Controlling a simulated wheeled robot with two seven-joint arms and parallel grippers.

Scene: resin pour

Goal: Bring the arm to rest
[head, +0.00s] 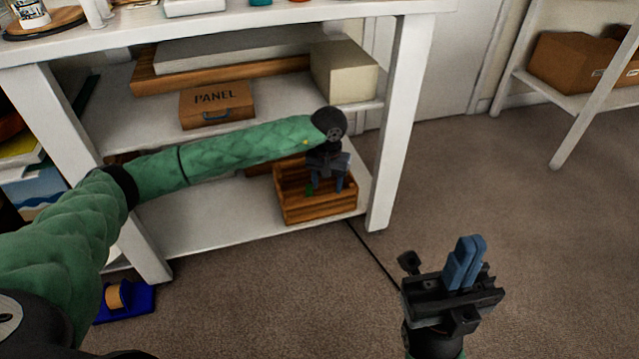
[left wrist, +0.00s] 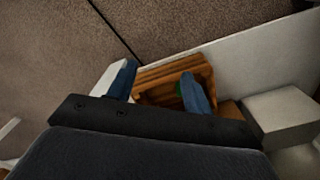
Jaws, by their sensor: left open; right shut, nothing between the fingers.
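My left arm reaches in from the left across the front of the white shelf unit. My left gripper (head: 328,184) points down, open, over the wooden crate (head: 318,213) on the lower shelf. In the left wrist view its two blue fingers (left wrist: 158,88) stand apart with the crate (left wrist: 150,77) beyond them. A small green thing (head: 309,190) shows by the left finger in the crate; it is mostly hidden and I cannot tell what it is. My right gripper (head: 465,262) is at the lower right, above the carpet, with its blue fingers together and nothing between them.
The shelf unit's right leg (head: 402,130) stands just right of the crate. A box marked PANEL (head: 217,104) and a pale block (head: 343,72) sit on the middle shelf. A blue item with an orange roll (head: 122,299) lies on the floor. Carpet at the right is clear.

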